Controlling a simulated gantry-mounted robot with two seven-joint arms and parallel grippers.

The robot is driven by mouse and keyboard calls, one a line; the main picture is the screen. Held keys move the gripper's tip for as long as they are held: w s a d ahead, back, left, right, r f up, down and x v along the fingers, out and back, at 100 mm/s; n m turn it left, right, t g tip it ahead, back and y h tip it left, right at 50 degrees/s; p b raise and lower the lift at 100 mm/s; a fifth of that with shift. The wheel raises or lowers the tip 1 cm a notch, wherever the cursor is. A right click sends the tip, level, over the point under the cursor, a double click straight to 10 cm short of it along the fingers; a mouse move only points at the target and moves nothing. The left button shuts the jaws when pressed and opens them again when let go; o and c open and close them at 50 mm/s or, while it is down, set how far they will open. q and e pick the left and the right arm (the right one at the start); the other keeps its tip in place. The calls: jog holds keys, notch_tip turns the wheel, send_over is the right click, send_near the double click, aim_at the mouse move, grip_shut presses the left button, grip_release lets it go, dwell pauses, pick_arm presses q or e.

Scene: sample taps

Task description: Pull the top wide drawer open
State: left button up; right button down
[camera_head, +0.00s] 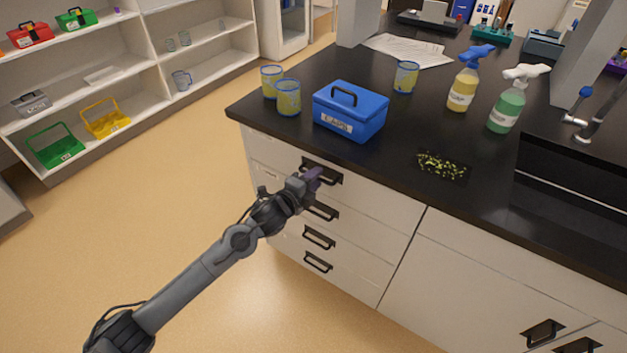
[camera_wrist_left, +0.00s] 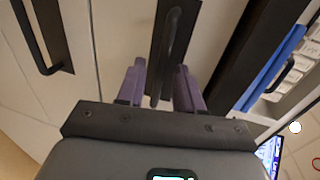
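The top wide drawer (camera_head: 380,189) is a pale front just under the black countertop, and it looks flush with the cabinet. Its black handle (camera_head: 327,168) sits in a dark recess; it also shows in the left wrist view (camera_wrist_left: 173,38). My left gripper (camera_head: 314,176) has purple fingers and is at this handle. In the wrist view the fingers (camera_wrist_left: 160,88) stand apart on either side of the handle, with visible space between them. Whether either finger touches it I cannot tell. My right gripper is in neither view.
Lower drawers with handles (camera_head: 319,237) sit below. On the countertop (camera_head: 352,67) are a blue caps box (camera_head: 349,114), yellow-blue cups (camera_head: 288,98), spray bottles (camera_head: 464,88) and yellow-green bits (camera_head: 440,165). The floor (camera_head: 190,180) before the drawers is clear apart from my arm.

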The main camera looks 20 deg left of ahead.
pick_arm(q)
jog(key=shift+c, duration=0.2)
grip_shut()
dwell(1.1)
